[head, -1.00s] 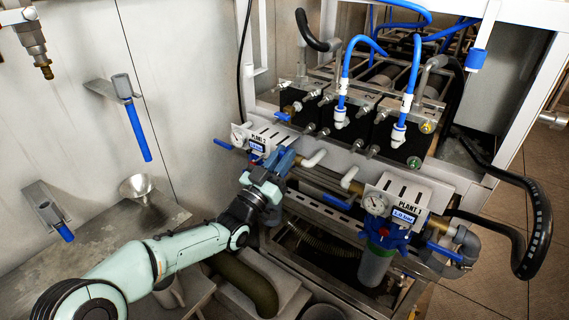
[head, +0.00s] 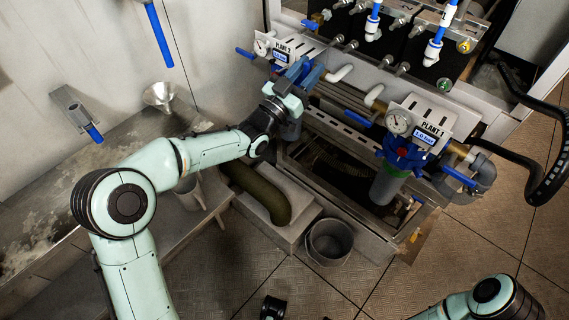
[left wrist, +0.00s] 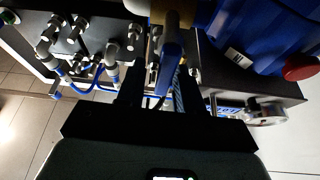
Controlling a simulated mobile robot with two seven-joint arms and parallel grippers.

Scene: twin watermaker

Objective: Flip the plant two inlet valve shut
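The plant two panel (head: 285,50) is at the upper middle of the head view, with a gauge and a small display. My left gripper (head: 297,72) is at the blue parts just below this panel and hides part of them. In the left wrist view, a blue valve lever (left wrist: 171,48) by a brass fitting lies between the two dark fingers of my left gripper (left wrist: 160,85). Gaps show beside the lever, so the fingers look open around it. Whether they touch it I cannot tell.
The plant one panel (head: 427,124) stands to the right, with its blue filter head (head: 404,154) and blue lever (head: 459,176). A green hose (head: 262,192) and a bucket (head: 330,241) are below. A funnel (head: 159,95) is on the left bench.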

